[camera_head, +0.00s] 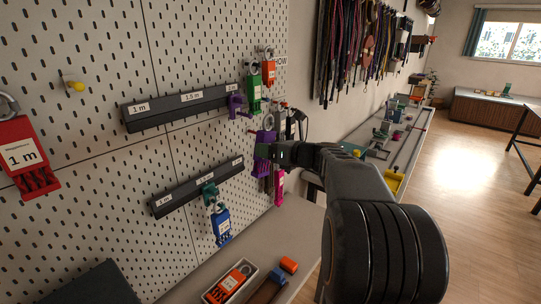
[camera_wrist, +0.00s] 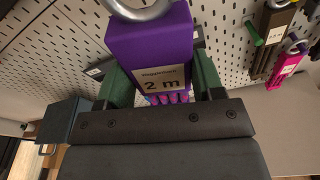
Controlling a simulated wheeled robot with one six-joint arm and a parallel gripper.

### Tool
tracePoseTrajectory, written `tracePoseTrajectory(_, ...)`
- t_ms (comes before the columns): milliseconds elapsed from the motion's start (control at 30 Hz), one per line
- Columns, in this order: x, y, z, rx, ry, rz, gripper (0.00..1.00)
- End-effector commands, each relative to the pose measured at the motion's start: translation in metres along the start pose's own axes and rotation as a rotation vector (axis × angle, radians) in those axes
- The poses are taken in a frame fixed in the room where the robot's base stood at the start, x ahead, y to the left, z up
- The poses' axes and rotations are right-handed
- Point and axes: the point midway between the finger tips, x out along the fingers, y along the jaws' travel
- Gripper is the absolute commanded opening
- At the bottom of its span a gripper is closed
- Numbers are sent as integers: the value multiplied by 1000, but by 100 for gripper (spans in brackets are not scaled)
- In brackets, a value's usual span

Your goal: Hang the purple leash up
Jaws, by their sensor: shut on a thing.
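The purple leash (camera_head: 262,160) is a purple card with a metal ring at its top. In the wrist view its label on the purple card (camera_wrist: 150,45) reads 2 m, and braided cord shows below the label. My gripper (camera_head: 274,153) is shut on it, with a green finger on each side of the card. The leash is roughly upright in front of the white pegboard (camera_head: 180,60). Whether its ring touches any peg is hidden. A purple peg (camera_head: 236,104) sticks out at the upper black rail (camera_head: 185,106).
Green (camera_head: 253,92), orange (camera_head: 268,73), blue (camera_head: 221,228), pink (camera_head: 279,188) and red (camera_head: 22,155) leashes hang on the board. A lower black rail (camera_head: 196,186) carries labels. A tray (camera_head: 208,297) with an orange card stands on the bench below. In the wrist view, brown (camera_wrist: 270,42) and pink leashes hang close at right.

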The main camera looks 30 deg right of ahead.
Motion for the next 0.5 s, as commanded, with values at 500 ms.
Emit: tracePoseTrajectory(500, 30, -1, 8, 6, -3, -3, 33)
